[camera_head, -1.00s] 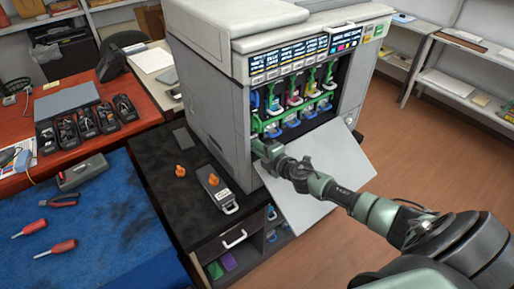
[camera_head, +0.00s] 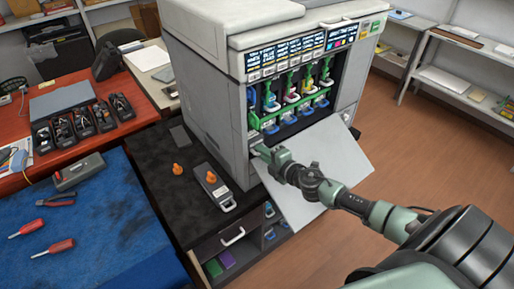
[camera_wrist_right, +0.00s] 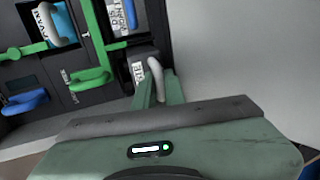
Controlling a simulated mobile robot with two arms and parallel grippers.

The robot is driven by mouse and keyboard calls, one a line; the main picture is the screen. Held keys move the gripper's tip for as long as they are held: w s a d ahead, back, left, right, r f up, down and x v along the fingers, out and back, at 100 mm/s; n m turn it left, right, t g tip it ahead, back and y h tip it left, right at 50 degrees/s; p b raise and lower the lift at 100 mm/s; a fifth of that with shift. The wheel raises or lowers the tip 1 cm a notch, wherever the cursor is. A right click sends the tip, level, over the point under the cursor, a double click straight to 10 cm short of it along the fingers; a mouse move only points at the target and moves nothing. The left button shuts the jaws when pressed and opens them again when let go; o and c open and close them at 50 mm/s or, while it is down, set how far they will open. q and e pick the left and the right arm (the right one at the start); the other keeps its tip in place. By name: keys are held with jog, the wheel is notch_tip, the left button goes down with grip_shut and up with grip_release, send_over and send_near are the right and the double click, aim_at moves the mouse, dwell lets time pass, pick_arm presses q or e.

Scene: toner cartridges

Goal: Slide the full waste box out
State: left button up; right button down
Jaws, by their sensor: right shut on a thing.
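The waste box (camera_head: 254,140) is a dark grey unit low at the left end of the printer's open bay. In the right wrist view its labelled face (camera_wrist_right: 138,70) and pale grey loop handle (camera_wrist_right: 156,78) show. My right gripper (camera_head: 262,156) reaches in over the lowered door. In the wrist view its green fingers (camera_wrist_right: 158,92) are shut on the handle. The box's body is mostly hidden inside the printer and behind the gripper. My left gripper is not in view.
The printer (camera_head: 210,100) has several coloured cartridges behind green levers above the box. The white door panel (camera_head: 325,160) hangs open below my arm. A grey box with a pale handle (camera_head: 212,185) and orange caps (camera_head: 179,169) are on the black cabinet top (camera_head: 165,150).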

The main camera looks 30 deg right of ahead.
jog(key=s, duration=0.3)
jog(key=s+b, duration=0.1)
jog(key=s, duration=0.5)
jog(key=shift+s+d+f+b, duration=0.15)
jog(key=shift+s+d+b, duration=0.05)
jog(key=shift+d+b, duration=0.2)
jog(key=shift+s, duration=0.15)
jog(key=c, duration=1.4)
grip_release()
jog(key=shift+o, duration=2)
